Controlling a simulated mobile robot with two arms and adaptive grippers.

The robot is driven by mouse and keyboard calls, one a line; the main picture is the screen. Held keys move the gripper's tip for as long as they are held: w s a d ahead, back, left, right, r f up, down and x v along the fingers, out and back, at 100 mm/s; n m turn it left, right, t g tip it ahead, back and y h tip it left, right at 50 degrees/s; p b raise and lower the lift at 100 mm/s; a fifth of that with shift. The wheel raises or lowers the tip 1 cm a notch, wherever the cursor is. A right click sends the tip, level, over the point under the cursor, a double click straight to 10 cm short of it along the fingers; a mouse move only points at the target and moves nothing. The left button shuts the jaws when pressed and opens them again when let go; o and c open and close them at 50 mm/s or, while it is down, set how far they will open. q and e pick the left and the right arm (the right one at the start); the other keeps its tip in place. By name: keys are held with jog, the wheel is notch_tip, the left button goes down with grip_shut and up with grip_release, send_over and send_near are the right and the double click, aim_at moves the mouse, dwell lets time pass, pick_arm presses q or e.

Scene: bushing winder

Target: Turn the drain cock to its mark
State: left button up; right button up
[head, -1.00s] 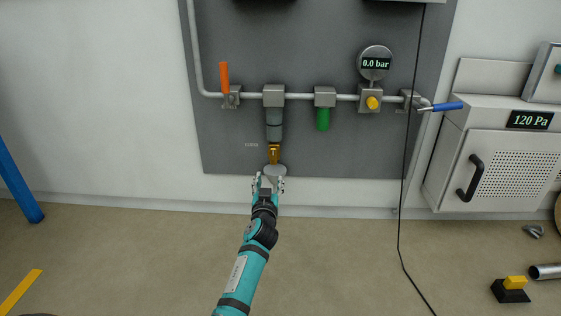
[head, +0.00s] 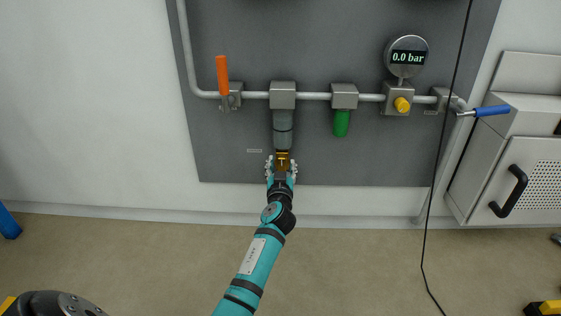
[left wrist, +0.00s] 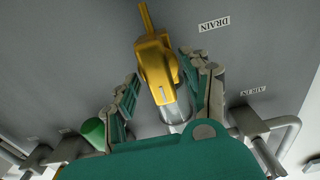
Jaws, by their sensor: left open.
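The brass-yellow drain cock (head: 283,160) hangs under the grey filter bowl on the dark panel. In the left wrist view the drain cock (left wrist: 157,65) shows large, with a thin lever pointing up and a small pale mark on its body. A DRAIN label (left wrist: 214,23) is on the panel beside it. My left gripper (head: 282,168) is at the cock from below. In the left wrist view its fingers (left wrist: 160,90) stand open on both sides of the cock; I cannot tell whether they touch it. My right gripper is not in view.
On the pipe are an orange lever (head: 222,75), a green cylinder (head: 341,123), a yellow knob (head: 402,105) and a blue-handled lever (head: 491,111). The gauge (head: 407,57) reads 0.0 bar. A black cable (head: 437,170) hangs at the right. The floor below is mostly clear.

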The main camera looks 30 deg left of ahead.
pick_arm(q)
grip_shut()
dwell(0.3)
